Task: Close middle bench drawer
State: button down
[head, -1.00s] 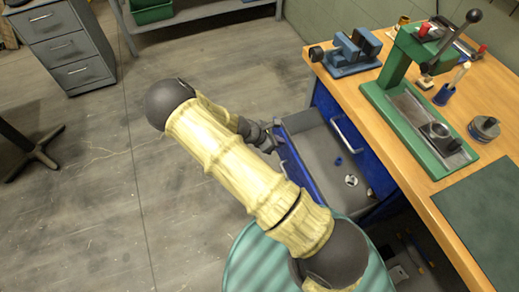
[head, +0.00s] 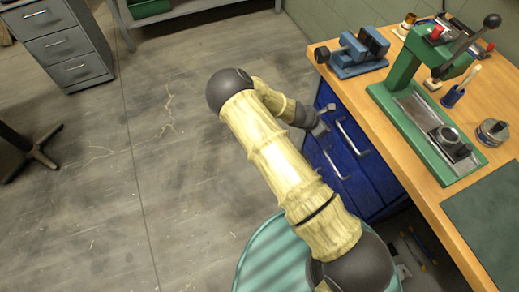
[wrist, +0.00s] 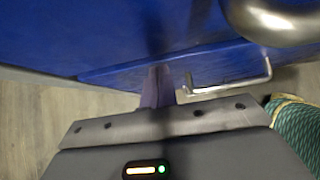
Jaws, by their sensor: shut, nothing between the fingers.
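The middle bench drawer (head: 322,156) has a blue front with a silver bar handle (head: 335,165). It sits below the top drawer's handle (head: 352,135), and its front looks flush or nearly flush with the cabinet; its inside is not visible. My gripper (head: 318,125) is shut and empty at the left side of the blue fronts. In the wrist view, the closed fingers (wrist: 158,85) point at the blue drawer front (wrist: 110,68), touching or very close; I cannot tell which. A bar handle (wrist: 235,88) is just right of the fingers.
The wooden bench top (head: 420,190) carries a blue vise (head: 355,55), a green press (head: 420,115) and a round metal tin (head: 492,132). A grey drawer cabinet (head: 60,45) stands at the far left. The floor (head: 170,170) left of the bench is clear.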

jog(key=shift+w+d+r, duration=0.1)
jog(key=shift+w+d, duration=0.05)
jog(key=shift+d, duration=0.25)
jog(key=shift+d+r, duration=0.1)
jog(key=shift+d, duration=0.05)
jog(key=s+a+r+p, duration=0.1)
jog(key=s+a+r, duration=0.1)
jog(key=a, duration=0.3)
jog(key=s+a+r+p, duration=0.1)
jog(key=s+a+r, duration=0.2)
jog(key=a+r, duration=0.1)
jog(key=shift+s+a+r, duration=0.15)
jog(key=shift+a+r, duration=0.2)
jog(key=shift+a, duration=0.55)
